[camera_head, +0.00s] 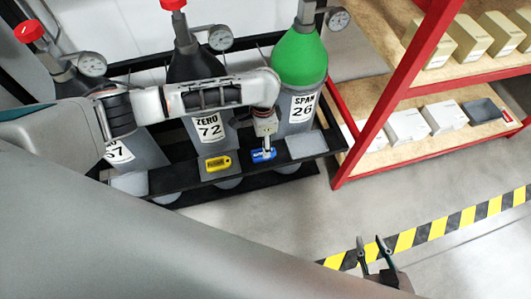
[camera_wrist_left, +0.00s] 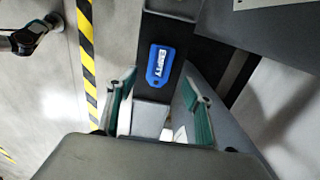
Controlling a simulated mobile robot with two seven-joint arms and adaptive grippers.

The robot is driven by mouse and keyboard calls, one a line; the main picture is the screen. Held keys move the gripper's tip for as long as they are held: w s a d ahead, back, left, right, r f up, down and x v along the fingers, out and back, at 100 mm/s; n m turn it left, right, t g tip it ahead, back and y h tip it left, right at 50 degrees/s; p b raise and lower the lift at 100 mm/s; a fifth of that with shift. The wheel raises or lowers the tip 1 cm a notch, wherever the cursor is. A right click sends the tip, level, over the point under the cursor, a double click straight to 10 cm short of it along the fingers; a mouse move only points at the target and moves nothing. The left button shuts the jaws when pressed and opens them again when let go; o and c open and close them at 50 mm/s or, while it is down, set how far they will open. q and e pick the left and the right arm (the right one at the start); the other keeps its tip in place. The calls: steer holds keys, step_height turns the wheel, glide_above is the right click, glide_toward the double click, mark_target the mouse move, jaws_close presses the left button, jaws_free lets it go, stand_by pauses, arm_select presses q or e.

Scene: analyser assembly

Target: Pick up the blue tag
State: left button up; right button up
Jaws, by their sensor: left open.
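The blue tag (camera_head: 264,155), with a white label, lies on a dark ledge (camera_head: 168,181) in front of the green-topped SPAN cylinder (camera_head: 299,60). In the left wrist view the blue tag (camera_wrist_left: 153,78) lies just beyond the fingertips, between their lines, with a hole at its near end. My left gripper (camera_head: 266,140) is above the tag, pointing down; its fingers (camera_wrist_left: 160,84) are apart and nothing is between them. Contact with the tag cannot be told. My right gripper (camera_head: 373,246) is open and empty above the floor, lower right.
A yellow tag (camera_head: 217,163) lies on the ledge left of the blue one. The ZERO cylinder (camera_head: 195,65) and another stand behind the ledge, with gauges. A red-framed shelf (camera_head: 396,95) with boxes stands right. Striped floor tape (camera_head: 437,229) crosses the open floor.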

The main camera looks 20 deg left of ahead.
arm_select(q)
steer(key=shift+f, duration=0.95)
steer(key=f+b, duration=0.1)
steer(key=f, duration=0.1)
steer(key=f+b, duration=0.1)
steer(key=shift+s+f+b, duration=0.3)
steer(key=shift+f, duration=0.1)
steer(key=shift+w+f, duration=0.2)
steer(key=shift+f, duration=0.15)
steer(key=shift+r, duration=0.15)
steer(key=c, duration=1.1)
steer(key=shift+c, duration=0.2)
arm_select(e)
steer(key=shift+w+a, duration=0.25)
steer(key=shift+a, duration=0.35)
